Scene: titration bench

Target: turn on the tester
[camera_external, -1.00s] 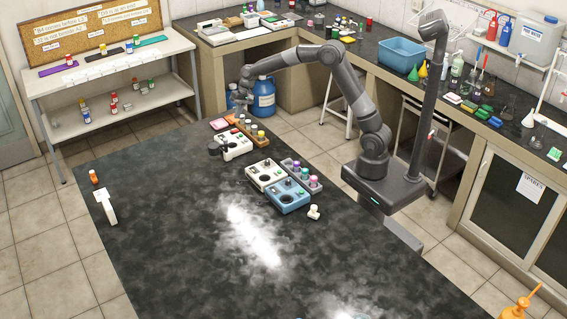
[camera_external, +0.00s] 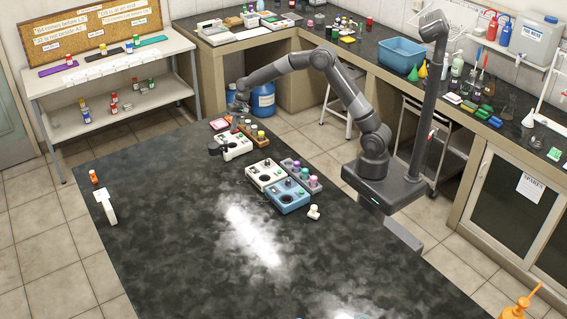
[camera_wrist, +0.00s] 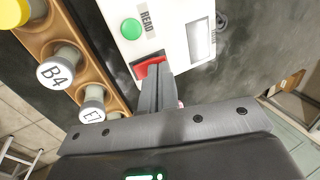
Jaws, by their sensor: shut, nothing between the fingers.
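The tester is a white box (camera_external: 231,151) on the dark bench. In the wrist view its top (camera_wrist: 178,14) shows a green button (camera_wrist: 131,29) marked READ, a pale screen (camera_wrist: 201,41) and a red switch (camera_wrist: 143,63) near one edge. My gripper (camera_wrist: 156,72) is shut and empty, with its fingertips over the red switch and covering part of it. Whether they touch it, and which way the switch is set, I cannot tell. In the external view my gripper (camera_external: 235,125) points down at the far end of the tester.
A wooden rack (camera_wrist: 99,66) of capped bottles stands close beside the tester; it also shows in the external view (camera_external: 262,143). A white device (camera_external: 262,183) and a blue device (camera_external: 288,205) sit nearer. The bench's left side is largely clear.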

